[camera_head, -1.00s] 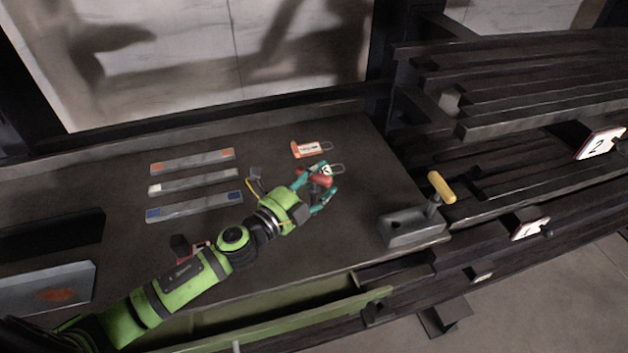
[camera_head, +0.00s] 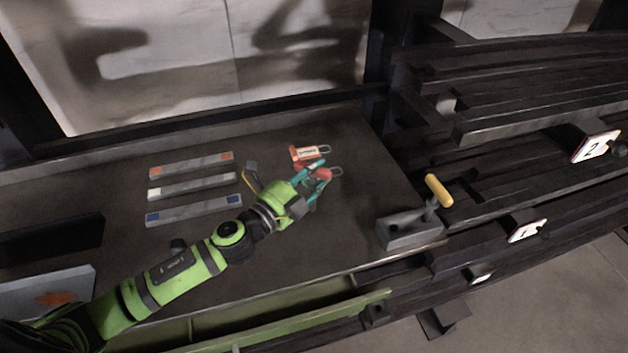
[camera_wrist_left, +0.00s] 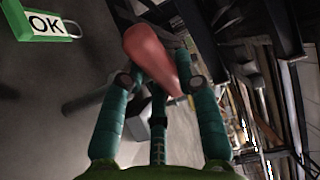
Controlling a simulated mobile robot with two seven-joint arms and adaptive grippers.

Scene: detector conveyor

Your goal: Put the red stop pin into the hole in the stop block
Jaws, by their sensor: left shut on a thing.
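My left gripper (camera_head: 313,178) is shut on the red stop pin (camera_head: 323,174), a little above the bench as far as I can tell. In the left wrist view, the pin's thick rounded red body (camera_wrist_left: 150,50) sits between the teal fingers (camera_wrist_left: 155,88), tilted; its far end is hidden. A grey block (camera_head: 408,232) with an upright, yellow-handled lever stands at the bench's right front corner, apart from the gripper. It looks like the stop block, but I cannot make out its hole. My right gripper is not in view.
A green OK tag (camera_wrist_left: 45,25) shows in the left wrist view. Several grey bars (camera_head: 193,186) lie left. Dark conveyor rails (camera_head: 520,122) with number plates stand right. Bench between gripper and block is clear.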

